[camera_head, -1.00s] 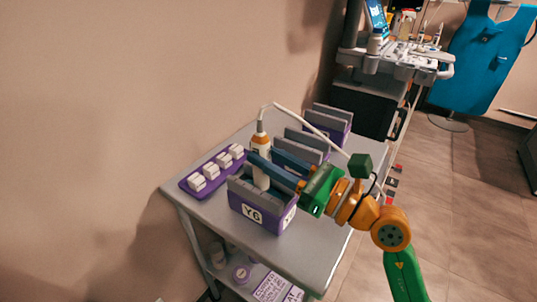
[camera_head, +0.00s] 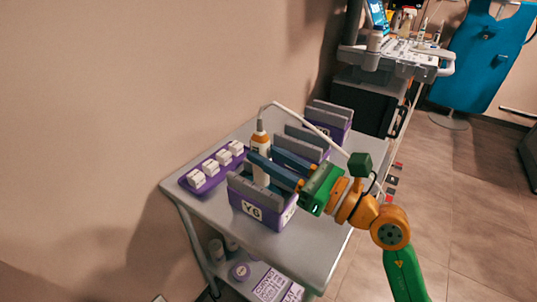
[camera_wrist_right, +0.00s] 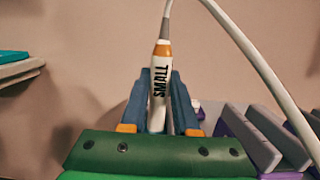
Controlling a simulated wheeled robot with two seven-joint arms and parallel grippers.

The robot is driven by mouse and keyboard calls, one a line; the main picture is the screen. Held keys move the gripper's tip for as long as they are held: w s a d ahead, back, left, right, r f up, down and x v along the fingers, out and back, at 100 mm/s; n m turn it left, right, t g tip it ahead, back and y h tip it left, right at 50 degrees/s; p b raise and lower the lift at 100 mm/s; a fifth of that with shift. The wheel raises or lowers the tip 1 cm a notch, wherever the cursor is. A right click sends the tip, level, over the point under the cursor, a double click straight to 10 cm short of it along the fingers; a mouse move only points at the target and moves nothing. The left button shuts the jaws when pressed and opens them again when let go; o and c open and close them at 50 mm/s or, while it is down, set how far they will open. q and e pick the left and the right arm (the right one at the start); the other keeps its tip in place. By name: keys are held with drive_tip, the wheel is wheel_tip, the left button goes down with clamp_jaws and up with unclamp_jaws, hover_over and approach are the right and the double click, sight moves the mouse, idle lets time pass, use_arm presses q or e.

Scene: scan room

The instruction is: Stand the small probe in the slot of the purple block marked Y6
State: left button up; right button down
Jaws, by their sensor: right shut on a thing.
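The small probe (camera_head: 261,146) is white with an orange band, a grey tip on top and a pale cable. It stands upright at the purple block marked Y6 (camera_head: 252,210), its lower end between the block's grey walls. My left gripper is not in view.
More purple blocks with grey walls stand behind on the grey cart (camera_head: 222,215), one at the far end (camera_head: 330,123). A purple tray (camera_head: 197,188) with several white pieces lies left of Y6. The cable arches right over the blocks. A wall borders the cart's left.

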drive_tip(key=c, duration=0.6)
unclamp_jaws()
drive_tip(key=shift+s+d+f, duration=0.2)
drive_tip(key=shift+d+f, duration=0.05)
drive_tip(key=shift+d, duration=0.05)
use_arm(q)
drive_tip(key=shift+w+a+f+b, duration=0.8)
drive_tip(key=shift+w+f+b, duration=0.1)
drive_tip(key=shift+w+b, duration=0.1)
use_arm(e)
drive_tip(key=v, duration=0.6)
drive_tip(key=shift+s+d+r, duration=0.1)
drive_tip(key=shift+s, duration=0.05)
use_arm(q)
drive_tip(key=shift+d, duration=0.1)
